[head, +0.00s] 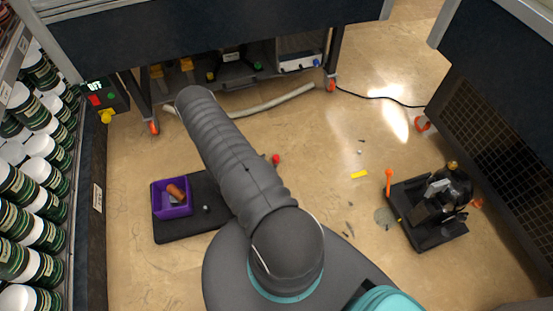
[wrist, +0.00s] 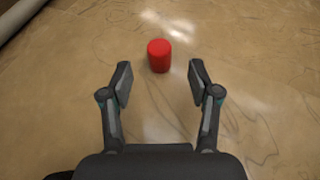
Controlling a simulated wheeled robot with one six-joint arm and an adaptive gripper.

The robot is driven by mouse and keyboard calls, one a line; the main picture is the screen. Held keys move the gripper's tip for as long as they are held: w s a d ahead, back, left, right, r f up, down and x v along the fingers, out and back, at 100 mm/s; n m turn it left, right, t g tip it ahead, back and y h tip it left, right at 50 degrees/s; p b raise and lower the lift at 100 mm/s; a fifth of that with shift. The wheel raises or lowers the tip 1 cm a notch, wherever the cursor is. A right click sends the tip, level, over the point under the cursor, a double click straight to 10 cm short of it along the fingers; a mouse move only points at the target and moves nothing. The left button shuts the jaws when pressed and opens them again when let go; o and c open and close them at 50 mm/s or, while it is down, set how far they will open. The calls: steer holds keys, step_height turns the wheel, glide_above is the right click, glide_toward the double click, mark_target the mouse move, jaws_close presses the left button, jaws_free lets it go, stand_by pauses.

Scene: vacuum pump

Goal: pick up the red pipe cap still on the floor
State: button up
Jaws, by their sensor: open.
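The red pipe cap (head: 276,159) lies on the floor just right of my arm in the head view. In the wrist view the red cap (wrist: 159,55) stands upright on the floor, slightly beyond my fingertips and about centred between them. My gripper (wrist: 160,82) is open and empty, with its two fingers spread wider than the cap. No finger appears to touch the cap. In the head view my gripper is hidden by my arm.
A purple bin (head: 172,210) with a brown item sits on a black mat (head: 215,190) at left. A black pump (head: 437,205) stands at right. A pale hose (head: 275,104) lies behind the cap. A yellow piece (head: 359,174) lies on open floor right of the cap.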

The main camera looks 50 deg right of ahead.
mark_target(274, 160)
steer(key=shift+x, duration=2.75)
steer(key=c, duration=0.9)
